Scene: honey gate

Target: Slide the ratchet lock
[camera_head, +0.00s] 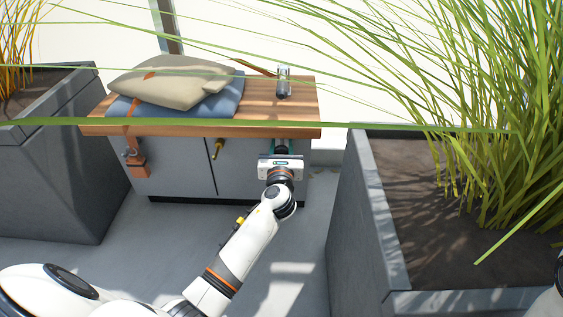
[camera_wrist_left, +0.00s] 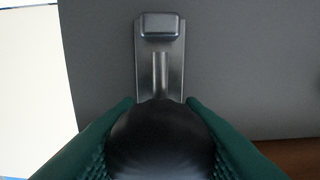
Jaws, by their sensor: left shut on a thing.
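In the left wrist view, a dark metal lock plate (camera_wrist_left: 174,82) with a raised block at its far end and a narrow rod or slot along its middle is fixed to a grey panel. A round black knob (camera_wrist_left: 160,140) sits at the near end of the plate, between the green pads of my left gripper (camera_wrist_left: 160,125). The gripper is shut on the knob. In the head view my left gripper (camera_head: 282,148) is at the right part of the cabinet front, just under the wooden top, and it hides the lock and knob there.
A grey cabinet (camera_head: 180,165) with a wooden top (camera_head: 262,115) carries folded cushions (camera_head: 170,82) and a small metal fitting (camera_head: 283,82). An orange-brown strap (camera_head: 133,155) hangs at its left; a brass handle (camera_head: 217,149) is mid-front. Grey planters (camera_head: 375,220) with overhanging grass flank it.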

